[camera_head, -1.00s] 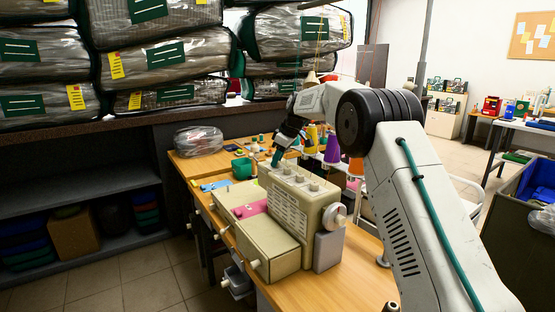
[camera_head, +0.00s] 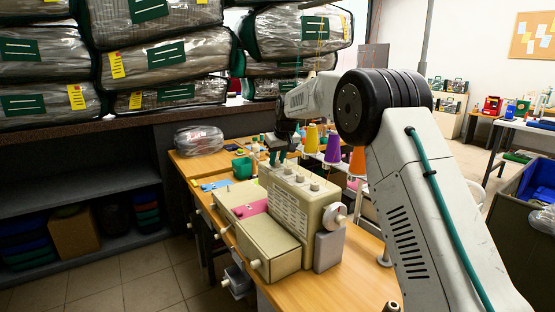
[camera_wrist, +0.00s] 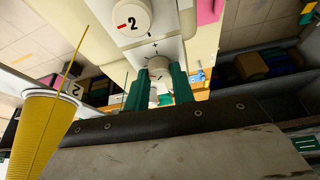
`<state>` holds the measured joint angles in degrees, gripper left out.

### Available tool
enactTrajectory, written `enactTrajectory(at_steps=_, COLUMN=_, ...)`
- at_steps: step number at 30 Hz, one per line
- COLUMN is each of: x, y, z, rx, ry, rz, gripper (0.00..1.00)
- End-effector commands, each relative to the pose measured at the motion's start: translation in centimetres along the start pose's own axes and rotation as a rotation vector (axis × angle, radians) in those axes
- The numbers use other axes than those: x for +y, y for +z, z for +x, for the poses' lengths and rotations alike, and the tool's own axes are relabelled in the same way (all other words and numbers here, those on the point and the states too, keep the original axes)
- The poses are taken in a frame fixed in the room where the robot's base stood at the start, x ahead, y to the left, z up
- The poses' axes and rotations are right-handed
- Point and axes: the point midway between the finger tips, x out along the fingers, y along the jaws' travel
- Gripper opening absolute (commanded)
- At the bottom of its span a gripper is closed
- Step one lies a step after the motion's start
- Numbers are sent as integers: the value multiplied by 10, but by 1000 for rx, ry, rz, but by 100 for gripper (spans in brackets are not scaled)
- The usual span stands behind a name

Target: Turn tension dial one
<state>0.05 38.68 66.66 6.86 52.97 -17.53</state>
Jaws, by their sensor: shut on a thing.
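The cream sewing machine (camera_head: 291,214) stands on the wooden table, with a row of pale dials along its top. My gripper (camera_head: 279,160) points down at the far end of this row. In the wrist view its green fingers (camera_wrist: 159,76) are closed on either side of a small pale dial (camera_wrist: 160,66). The marking on this dial is mostly hidden by the fingers. The neighbouring dial (camera_wrist: 130,18), marked 2 with a red line, is apart from the fingers. Another dial (camera_head: 314,187) shows nearer the handwheel.
Thread cones, one purple (camera_head: 333,149) and one orange (camera_head: 357,160), stand behind the machine. A yellow cone (camera_wrist: 40,130) is close to the wrist. A green bin (camera_head: 242,168) sits left of my gripper. Bagged comforters (camera_head: 165,60) fill the upper shelf.

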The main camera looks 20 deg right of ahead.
Motion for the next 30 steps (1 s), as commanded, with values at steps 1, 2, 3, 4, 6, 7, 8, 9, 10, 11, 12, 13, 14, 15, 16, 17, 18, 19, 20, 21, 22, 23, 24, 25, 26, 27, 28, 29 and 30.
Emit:
enactTrajectory(at_steps=1, x=-1, y=0, z=-1, rx=1, ry=11, rz=26, gripper=2)
enactTrajectory(at_steps=2, x=-1, y=0, z=-1, rx=1, ry=19, rz=42, gripper=2)
enactTrajectory(at_steps=3, x=-1, y=0, z=-1, rx=1, ry=27, rz=63, gripper=2)
enactTrajectory(at_steps=4, x=-1, y=-1, z=-1, rx=1, ry=33, rz=77, gripper=2)
enactTrajectory(at_steps=6, x=-1, y=-1, z=-1, rx=1, ry=46, rz=108, gripper=2)
enactTrajectory(at_steps=7, x=-1, y=-1, z=-1, rx=1, ry=50, rz=118, gripper=2)
enactTrajectory(at_steps=8, x=-1, y=-1, z=-1, rx=1, ry=54, rz=130, gripper=2)
enactTrajectory(at_steps=9, x=-1, y=-1, z=-1, rx=1, ry=59, rz=141, gripper=2)
enactTrajectory(at_steps=10, x=-1, y=-1, z=-1, rx=1, ry=63, rz=149, gripper=2)
enactTrajectory(at_steps=11, x=-1, y=0, z=-1, rx=1, ry=66, rz=156, gripper=2)
enactTrajectory(at_steps=12, x=-1, y=0, z=-1, rx=1, ry=69, rz=163, gripper=2)
enactTrajectory(at_steps=13, x=-1, y=0, z=-1, rx=1, ry=71, rz=169, gripper=2)
enactTrajectory(at_steps=14, x=-1, y=0, z=-1, rx=1, ry=72, rz=174, gripper=2)
enactTrajectory(at_steps=15, x=-1, y=0, z=-1, rx=1, ry=74, rz=178, gripper=2)
enactTrajectory(at_steps=16, x=-1, y=0, z=-1, rx=1, ry=75, rz=180, gripper=2)
enactTrajectory(at_steps=17, x=-1, y=0, z=-1, rx=1, ry=75, rz=182, gripper=2)
enactTrajectory(at_steps=18, x=-1, y=0, z=-1, rx=1, ry=76, rz=184, gripper=2)
enactTrajectory(at_steps=19, x=-1, y=0, z=-1, rx=1, ry=76, rz=184, gripper=2)
enactTrajectory(at_steps=20, x=-1, y=0, z=-1, rx=1, ry=77, rz=185, gripper=2)
enactTrajectory(at_steps=21, x=-1, y=0, z=-1, rx=1, ry=77, rz=185, gripper=2)
enactTrajectory(at_steps=22, x=-1, y=0, z=-1, rx=1, ry=77, rz=185, gripper=2)
enactTrajectory(at_steps=23, x=-1, y=0, z=-1, rx=1, ry=77, rz=185, gripper=2)
enactTrajectory(at_steps=24, x=-1, y=0, z=-1, rx=1, ry=76, rz=185, gripper=2)
enactTrajectory(at_steps=25, x=-1, y=0, z=-1, rx=1, ry=76, rz=185, gripper=2)
enactTrajectory(at_steps=26, x=-1, y=0, z=-1, rx=1, ry=76, rz=185, gripper=2)
enactTrajectory(at_steps=27, x=-1, y=0, z=-1, rx=0, ry=76, rz=185, gripper=2)
enactTrajectory(at_steps=28, x=-1, y=0, z=-1, rx=0, ry=76, rz=184, gripper=2)
enactTrajectory(at_steps=29, x=-1, y=0, z=-1, rx=0, ry=76, rz=184, gripper=33)
enactTrajectory(at_steps=30, x=-1, y=0, z=-1, rx=0, ry=76, rz=184, gripper=44)
